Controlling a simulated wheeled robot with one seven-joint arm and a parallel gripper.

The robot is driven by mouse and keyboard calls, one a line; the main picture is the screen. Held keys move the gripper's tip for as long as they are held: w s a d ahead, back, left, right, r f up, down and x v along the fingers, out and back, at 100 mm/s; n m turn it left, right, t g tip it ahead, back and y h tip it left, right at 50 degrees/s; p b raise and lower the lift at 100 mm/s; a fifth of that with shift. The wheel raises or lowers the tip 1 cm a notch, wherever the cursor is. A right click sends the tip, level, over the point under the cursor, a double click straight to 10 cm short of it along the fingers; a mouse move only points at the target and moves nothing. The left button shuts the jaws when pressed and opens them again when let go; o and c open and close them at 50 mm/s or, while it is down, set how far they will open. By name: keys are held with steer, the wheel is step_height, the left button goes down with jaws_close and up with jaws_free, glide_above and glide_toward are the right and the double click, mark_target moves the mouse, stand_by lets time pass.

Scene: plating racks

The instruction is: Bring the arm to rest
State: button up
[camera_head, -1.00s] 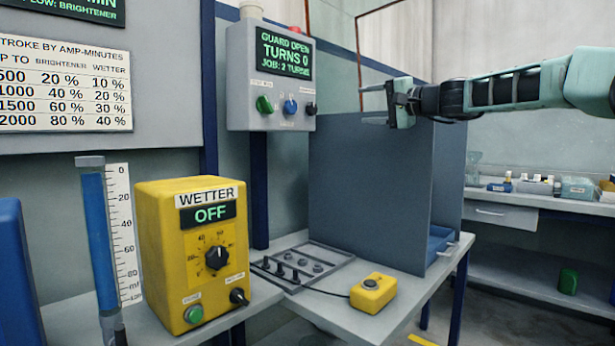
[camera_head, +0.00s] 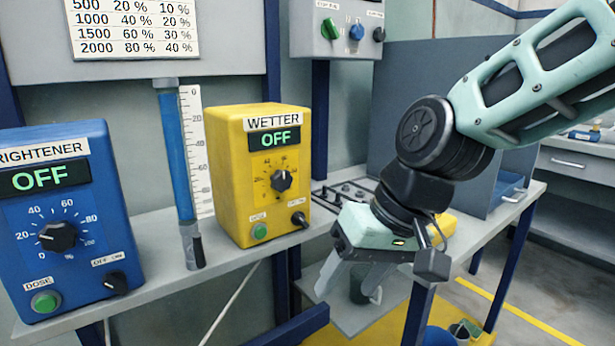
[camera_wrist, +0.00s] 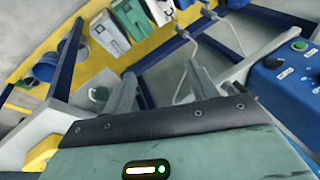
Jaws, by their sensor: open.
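My arm reaches in from the upper right in the head view, bent at the wrist. My gripper (camera_head: 345,290) points down in front of the shelf's front edge, to the right of the yellow WETTER box. Its two fingers are spread with nothing between them. In the wrist view the gripper (camera_wrist: 158,85) shows its fingers apart above the floor-level area.
The yellow WETTER box (camera_head: 230,170) and blue BRIGHTENER box (camera_head: 70,270) both read OFF on the shelf. A blue measuring tube (camera_head: 175,150) stands between them. A grey guard panel (camera_head: 405,105) stands behind my arm. Blue buckets (camera_wrist: 46,67) and white-and-green containers (camera_wrist: 108,35) sit below.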

steer(key=s+d+f+n+g+h+p, duration=0.1)
steer(key=s+d+f+n+h, duration=0.2)
steer(key=s, duration=0.4)
steer(key=s+d+f+n+h, duration=0.1)
steer(key=s+d+f, duration=0.2)
steer(key=s+d, duration=0.35)
step_height(320, 180, up, 21)
steer(key=a+p, duration=0.1)
steer(key=p, duration=1.9)
steer(key=shift+f+p, duration=0.15)
steer(key=shift+p, duration=0.2)
